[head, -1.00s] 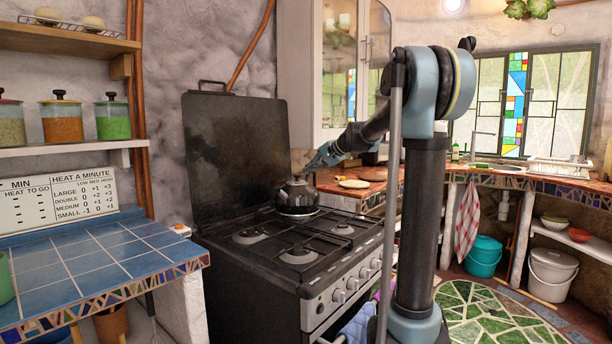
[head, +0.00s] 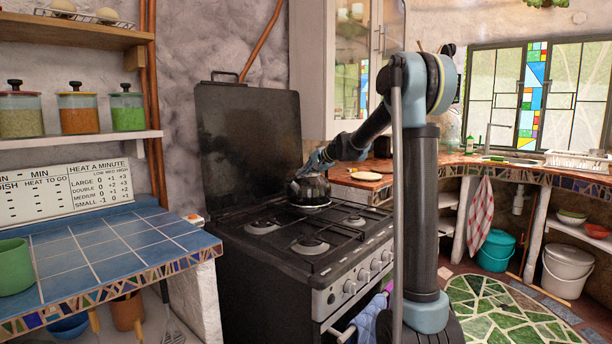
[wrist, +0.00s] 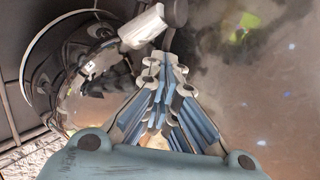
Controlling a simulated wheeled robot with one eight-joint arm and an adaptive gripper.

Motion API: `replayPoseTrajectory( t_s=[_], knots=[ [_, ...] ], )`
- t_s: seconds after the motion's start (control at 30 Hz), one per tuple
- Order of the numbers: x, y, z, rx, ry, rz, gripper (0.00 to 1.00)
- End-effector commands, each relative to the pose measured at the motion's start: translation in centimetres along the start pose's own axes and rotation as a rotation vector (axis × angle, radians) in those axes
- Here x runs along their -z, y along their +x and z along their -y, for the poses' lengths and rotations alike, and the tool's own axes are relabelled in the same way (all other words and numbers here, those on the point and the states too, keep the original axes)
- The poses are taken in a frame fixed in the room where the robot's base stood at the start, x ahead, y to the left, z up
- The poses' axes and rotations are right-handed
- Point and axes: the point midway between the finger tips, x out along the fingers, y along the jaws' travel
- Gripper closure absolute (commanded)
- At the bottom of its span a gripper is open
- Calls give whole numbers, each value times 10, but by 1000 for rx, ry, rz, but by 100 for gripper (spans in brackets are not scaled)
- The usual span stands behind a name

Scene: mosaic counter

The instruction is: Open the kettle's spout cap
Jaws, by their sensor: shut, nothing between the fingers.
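The dark, shiny kettle (head: 314,189) stands upright on the stove's back burner. My gripper (head: 311,168) is at the kettle's top in the head view, coming in from the upper right. The gripper hides part of the kettle's top, and contact is unclear. In the wrist view my gripper's blue-padded fingers (wrist: 165,62) are shut and empty. A dark, round, reflective body, apparently the kettle (wrist: 48,78), lies to their left. A pale cylindrical piece (wrist: 142,27) lies just beyond the fingertips; I cannot tell whether it is the spout cap. The cap is not discernible in the head view.
The stove (head: 300,245) has bare grates in front of the kettle, and its dark lid (head: 245,145) stands raised behind. A tiled counter (head: 110,245) with a green mug (head: 14,268) is to the left. A wooden counter (head: 362,185) adjoins the stove on the right.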

Motion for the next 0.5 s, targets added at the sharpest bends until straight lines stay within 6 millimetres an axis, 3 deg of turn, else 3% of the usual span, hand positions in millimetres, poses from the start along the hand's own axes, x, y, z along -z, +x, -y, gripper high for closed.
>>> replayPoseTrajectory(
  t_s=[0.5],
  knots=[
    [2, 4, -5, 0, 0, 0, 100]
  ],
)
